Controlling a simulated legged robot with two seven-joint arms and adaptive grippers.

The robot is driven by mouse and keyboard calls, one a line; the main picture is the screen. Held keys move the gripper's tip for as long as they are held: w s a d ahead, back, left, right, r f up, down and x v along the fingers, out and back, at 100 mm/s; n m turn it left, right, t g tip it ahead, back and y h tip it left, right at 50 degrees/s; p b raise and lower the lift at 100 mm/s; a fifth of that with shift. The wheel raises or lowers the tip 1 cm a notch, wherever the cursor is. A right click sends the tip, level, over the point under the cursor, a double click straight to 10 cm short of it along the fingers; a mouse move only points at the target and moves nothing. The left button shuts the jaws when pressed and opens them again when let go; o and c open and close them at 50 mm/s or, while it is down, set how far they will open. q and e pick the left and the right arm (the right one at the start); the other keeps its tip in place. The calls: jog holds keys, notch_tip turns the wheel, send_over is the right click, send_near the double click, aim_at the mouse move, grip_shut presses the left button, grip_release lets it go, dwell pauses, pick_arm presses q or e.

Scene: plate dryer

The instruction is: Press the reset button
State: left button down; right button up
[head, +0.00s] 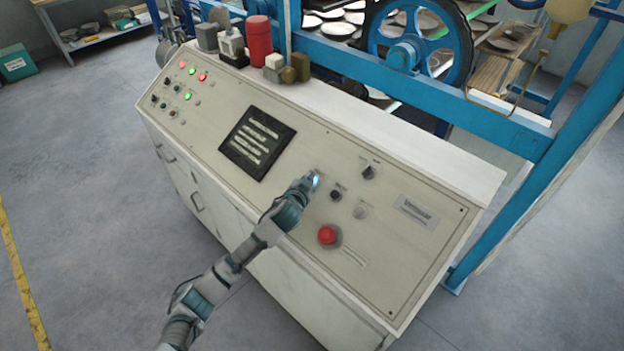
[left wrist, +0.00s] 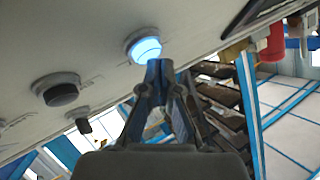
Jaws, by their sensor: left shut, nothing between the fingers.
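A round button glowing blue (head: 316,180) is set in the sloping control panel (head: 390,255), and it also shows in the left wrist view (left wrist: 146,49). Its label cannot be read. My left gripper (head: 306,184) is at this button, with its fingers shut and empty. In the left wrist view the fingertips (left wrist: 160,66) overlap the button's lower edge; whether they touch it I cannot tell. A black button (head: 336,195) is just right of it in the head view. A red mushroom button (head: 327,235) is below. My right gripper is out of view.
A dark screen (head: 258,143) is left of the gripper. A black selector knob (head: 369,172) and a grey button (head: 360,212) are to its right. Small lamps and a red canister (head: 259,40) are farther left. A blue frame (head: 460,106) stands behind the panel.

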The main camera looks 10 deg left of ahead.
pick_arm(q)
jog(key=shift+w+d+f, duration=0.1)
jog(key=shift+w+f, duration=0.05)
jog(key=shift+f, duration=0.2)
dwell(0.4)
jog(key=shift+s+a+r+p, duration=0.15)
jog(key=shift+s+r+p, duration=0.05)
jog(key=shift+r+p, duration=0.25)
jog(key=shift+s+a+r+p, duration=0.1)
jog(key=shift+s+r+p, duration=0.1)
jog(key=shift+r+p, duration=0.25)
jog(key=shift+s+a+r+p, duration=0.15)
jog(key=shift+r+p, duration=0.3)
jog(key=shift+p, duration=0.35)
jog(key=r+p, duration=0.1)
jog(key=s+r+p, duration=0.1)
jog(key=a+r+p, duration=0.1)
jog(key=p, duration=0.1)
jog(key=shift+s+a+r, duration=0.1)
jog(key=shift+s+r, duration=0.05)
jog(key=shift+s, duration=0.25)
